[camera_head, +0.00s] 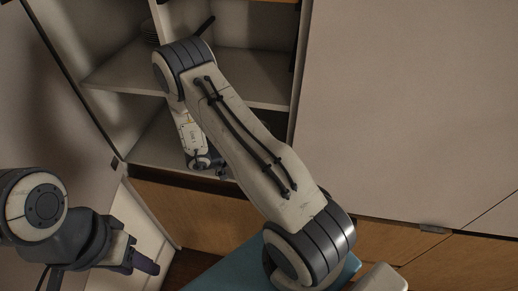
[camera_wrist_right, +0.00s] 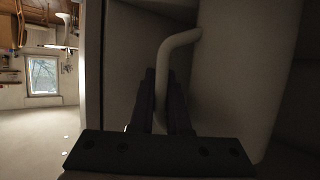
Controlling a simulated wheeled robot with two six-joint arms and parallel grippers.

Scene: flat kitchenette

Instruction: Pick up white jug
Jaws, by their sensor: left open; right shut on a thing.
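The white jug (camera_wrist_right: 235,75) fills the right half of the right wrist view, with its curved handle (camera_wrist_right: 180,42) on its left side. My right gripper (camera_wrist_right: 163,80) is shut on the handle, one dark finger on each side of it. In the head view my right arm reaches into the open cabinet and I cannot make out the jug there. My left gripper (camera_head: 145,262) is open and empty at the lower left, outside the cabinet and well apart from the jug.
The open cabinet has pale shelves (camera_head: 262,92) and upright walls close around my right arm. A stack of dishes (camera_head: 150,33) and a dark handle (camera_head: 206,26) are on an upper shelf. A closed cabinet door (camera_head: 415,100) is at the right, wooden drawer fronts (camera_head: 185,210) below.

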